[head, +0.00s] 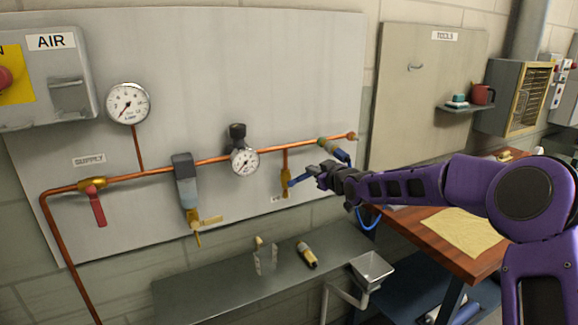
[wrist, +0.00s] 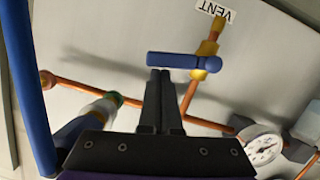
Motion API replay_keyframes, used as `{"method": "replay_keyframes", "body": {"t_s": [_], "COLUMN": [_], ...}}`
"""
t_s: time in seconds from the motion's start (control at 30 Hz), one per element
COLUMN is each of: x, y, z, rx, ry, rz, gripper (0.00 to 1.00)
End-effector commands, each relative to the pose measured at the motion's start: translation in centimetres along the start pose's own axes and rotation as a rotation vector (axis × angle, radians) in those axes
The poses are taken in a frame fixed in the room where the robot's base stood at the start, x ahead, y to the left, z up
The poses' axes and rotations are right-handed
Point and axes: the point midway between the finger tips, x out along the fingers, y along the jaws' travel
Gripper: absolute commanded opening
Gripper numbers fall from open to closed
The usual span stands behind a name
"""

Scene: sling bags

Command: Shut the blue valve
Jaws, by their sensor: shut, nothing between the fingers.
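The blue valve is a brass body (head: 285,182) on a short copper branch pipe, with a blue lever (head: 297,181). In the wrist view the blue lever (wrist: 178,61) lies roughly crosswise to its pipe, and the brass body (wrist: 207,64) is at its right part. My gripper (head: 317,172) is just right of the lever in the head view. In the wrist view my gripper (wrist: 160,74) has its fingers together and empty, tips at the lever's edge, left of the body. I cannot tell whether they touch it.
A VENT label (wrist: 217,11) is by the branch's end. A coupling (head: 328,147) with a blue hose (wrist: 27,90) is close to my gripper. A pressure gauge (head: 244,160), a yellow-handled drain (head: 205,222) and a red-handled valve (head: 97,205) sit along the pipe. A grey shelf (head: 225,290) is below.

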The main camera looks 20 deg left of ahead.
Motion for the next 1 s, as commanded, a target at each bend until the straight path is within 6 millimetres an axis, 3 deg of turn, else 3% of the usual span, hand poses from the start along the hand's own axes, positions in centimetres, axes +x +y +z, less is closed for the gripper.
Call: {"method": "replay_keyframes", "body": {"t_s": [0.33,1.0], "x": [0.28,0.3], "y": [-0.18,-0.17], "z": [1.05,1.1], "rx": [-0.004,-0.005], "ry": [0.0,0.001], "rz": [0.0,0.0], "gripper": [0.0,0.0]}}
